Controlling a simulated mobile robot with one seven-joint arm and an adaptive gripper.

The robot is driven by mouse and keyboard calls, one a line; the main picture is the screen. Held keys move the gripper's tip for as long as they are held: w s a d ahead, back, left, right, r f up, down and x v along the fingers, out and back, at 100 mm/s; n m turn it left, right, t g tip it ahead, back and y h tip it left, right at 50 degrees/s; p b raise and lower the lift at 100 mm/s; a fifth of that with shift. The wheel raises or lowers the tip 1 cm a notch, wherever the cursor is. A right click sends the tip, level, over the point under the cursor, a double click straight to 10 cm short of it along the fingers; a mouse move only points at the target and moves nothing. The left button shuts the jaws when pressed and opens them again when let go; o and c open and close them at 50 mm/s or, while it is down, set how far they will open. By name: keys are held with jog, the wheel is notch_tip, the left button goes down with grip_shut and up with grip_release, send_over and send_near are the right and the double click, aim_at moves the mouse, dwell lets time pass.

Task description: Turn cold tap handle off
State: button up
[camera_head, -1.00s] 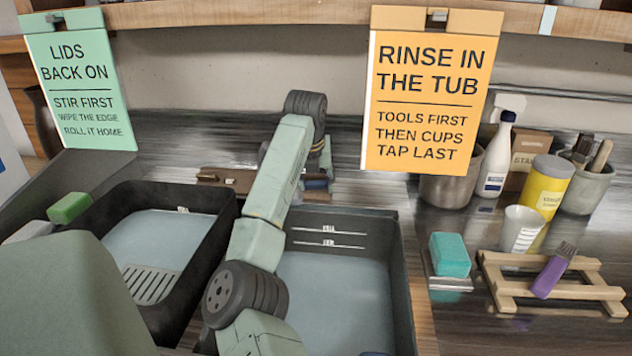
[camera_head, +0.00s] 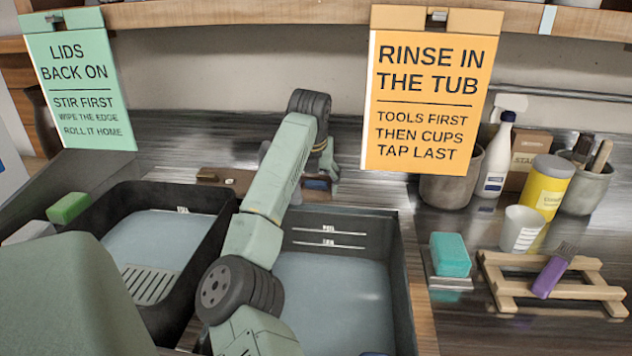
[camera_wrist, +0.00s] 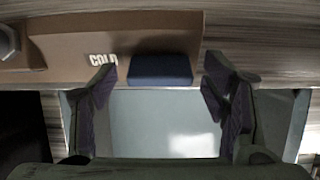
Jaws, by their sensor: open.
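The cold tap handle (camera_wrist: 160,70) is a dark blue block on a brown tap panel (camera_wrist: 85,48), just right of a white COLD label (camera_wrist: 102,60) in the wrist view. My gripper (camera_wrist: 163,88) is open, with one finger on each side of the handle and visible gaps between fingers and handle. In the head view the blue handle (camera_head: 317,184) shows low behind my arm, near the back edge of the right tub. My arm hides most of the tap and the gripper there. Whether water runs cannot be told.
The right tub (camera_head: 400,270) and left tub (camera_head: 215,225) hold pale water. A green sponge (camera_head: 68,208) sits at the left. An orange sign (camera_head: 425,90) hangs at the back right. Bottles, cups and a wooden rack (camera_head: 560,290) stand on the right counter.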

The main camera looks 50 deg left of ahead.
jog(key=v, duration=1.2)
dwell(0.5)
